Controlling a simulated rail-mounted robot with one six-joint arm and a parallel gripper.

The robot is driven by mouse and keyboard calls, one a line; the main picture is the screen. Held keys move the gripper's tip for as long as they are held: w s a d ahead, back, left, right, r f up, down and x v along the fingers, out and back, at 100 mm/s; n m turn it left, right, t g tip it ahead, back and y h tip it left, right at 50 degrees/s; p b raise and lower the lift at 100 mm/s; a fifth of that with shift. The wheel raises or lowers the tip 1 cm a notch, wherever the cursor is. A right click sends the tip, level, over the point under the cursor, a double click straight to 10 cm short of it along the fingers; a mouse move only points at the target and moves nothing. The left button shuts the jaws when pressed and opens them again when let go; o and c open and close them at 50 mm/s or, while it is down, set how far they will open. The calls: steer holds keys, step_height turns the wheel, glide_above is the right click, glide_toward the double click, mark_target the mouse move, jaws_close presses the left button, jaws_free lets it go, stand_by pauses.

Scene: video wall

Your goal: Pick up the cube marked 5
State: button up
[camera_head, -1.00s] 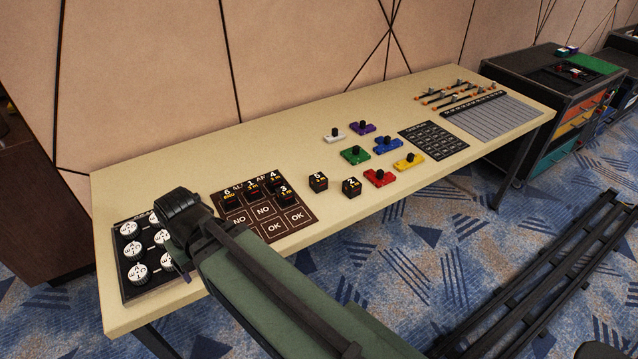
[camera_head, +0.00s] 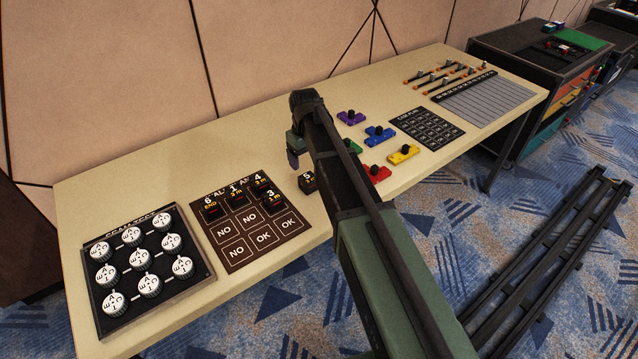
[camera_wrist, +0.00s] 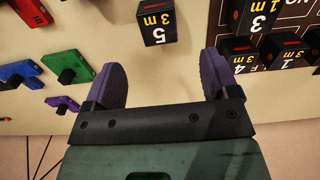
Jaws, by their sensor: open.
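The cube marked 5 (camera_head: 307,182) is black with white print and stands on the beige table beside the dark card board. In the wrist view the cube marked 5 (camera_wrist: 156,25) lies ahead of my gripper (camera_wrist: 162,65), roughly in line with the gap between its two purple fingers. The fingers are spread and empty, apart from the cube. In the head view my gripper (camera_head: 293,152) is above the table, a little behind and left of the cube; my arm hides part of the scene to its right.
The board (camera_head: 231,256) carries several marked cubes. Coloured blocks with knobs, such as the red (camera_head: 374,173) and yellow (camera_head: 403,154) ones, are to the right. A dial panel (camera_head: 145,268) is at far left.

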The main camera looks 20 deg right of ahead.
mark_target(308, 177)
step_height(308, 177, down, 10)
steer(key=b, duration=0.8)
steer(key=shift+d+b, duration=0.1)
steer(key=shift+b, duration=0.3)
steer(key=shift+r, duration=0.15)
steer(key=shift+c, duration=0.3)
steer(key=c, duration=1)
